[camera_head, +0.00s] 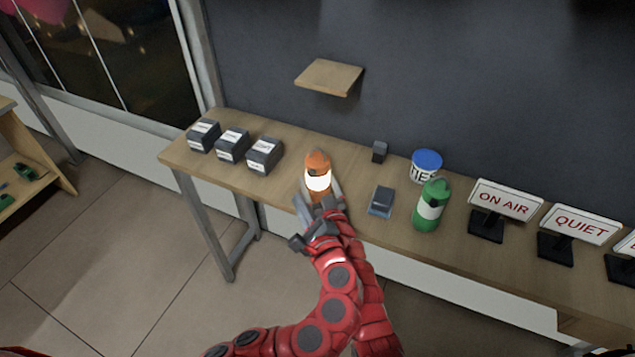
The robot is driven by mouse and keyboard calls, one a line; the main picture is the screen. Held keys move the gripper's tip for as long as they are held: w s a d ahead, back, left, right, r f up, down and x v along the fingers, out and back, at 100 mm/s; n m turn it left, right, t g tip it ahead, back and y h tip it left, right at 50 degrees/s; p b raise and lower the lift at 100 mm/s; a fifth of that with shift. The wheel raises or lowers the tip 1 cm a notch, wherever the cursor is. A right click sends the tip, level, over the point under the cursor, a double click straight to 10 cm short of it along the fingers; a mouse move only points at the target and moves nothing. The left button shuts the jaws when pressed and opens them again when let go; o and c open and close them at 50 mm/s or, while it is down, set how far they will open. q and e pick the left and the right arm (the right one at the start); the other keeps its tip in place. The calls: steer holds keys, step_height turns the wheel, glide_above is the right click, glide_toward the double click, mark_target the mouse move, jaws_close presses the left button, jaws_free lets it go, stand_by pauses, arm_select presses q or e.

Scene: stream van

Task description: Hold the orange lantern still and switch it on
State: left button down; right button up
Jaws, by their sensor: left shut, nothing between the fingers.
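The orange lantern (318,166) stands upright near the front edge of the wooden table. Its pale middle band glows bright white, so it looks lit. My two red arms overlap just in front of it. My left gripper (302,240) is shut and empty, below and in front of the lantern, apart from it. My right gripper (320,200) is at the lantern's lower part, with light-grey fingers close to its sides. The arms and grippers hide the lantern's base, and I cannot tell whether the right fingers press on it.
Several dark boxes (232,144) stand left on the table (287,128). To the right are a small dark block (379,152), a grey-blue device (381,201), a blue-lidded tub (426,166), a green lantern (431,205), and signs (505,201). A small shelf (329,77) hangs above.

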steer(key=o, duration=1.4)
